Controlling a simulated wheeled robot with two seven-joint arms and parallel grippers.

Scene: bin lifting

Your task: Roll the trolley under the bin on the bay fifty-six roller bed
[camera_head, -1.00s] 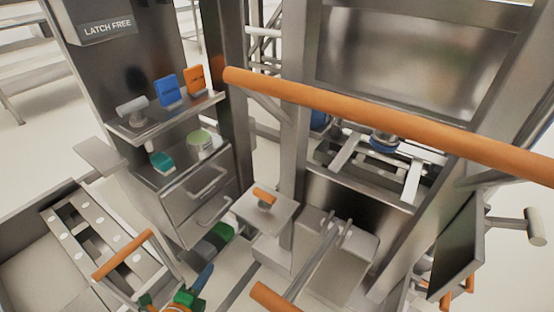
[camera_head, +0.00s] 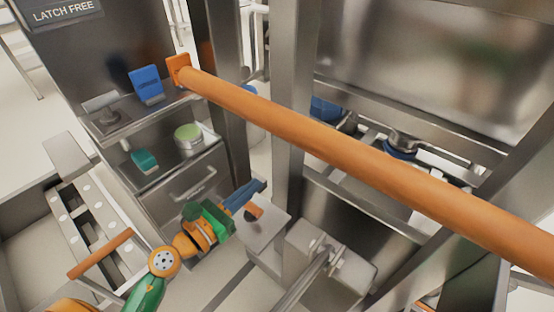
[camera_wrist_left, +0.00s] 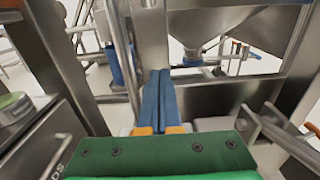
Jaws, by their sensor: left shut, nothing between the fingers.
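My left gripper (camera_head: 258,187) reaches up from the bottom in the head view. Its blue fingers are shut and empty, over the left edge of a grey plate with a short orange-topped handle (camera_head: 253,212). In the left wrist view the shut fingers (camera_wrist_left: 161,78) point at a steel post. A long orange bar (camera_head: 350,153) crosses the head view in front of the steel frame; I cannot tell whether it belongs to the trolley. A steel hopper (camera_wrist_left: 208,20), perhaps the bin, stands behind the post in the left wrist view. My right gripper is not in view.
A steel cabinet with a drawer (camera_head: 190,185) stands on the left, under shelves holding a blue card block (camera_head: 146,85), an orange one (camera_head: 179,69) and a green-topped tub (camera_head: 188,137). Steel posts (camera_head: 289,110) limit room ahead. A smaller orange handle (camera_head: 100,254) is at lower left.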

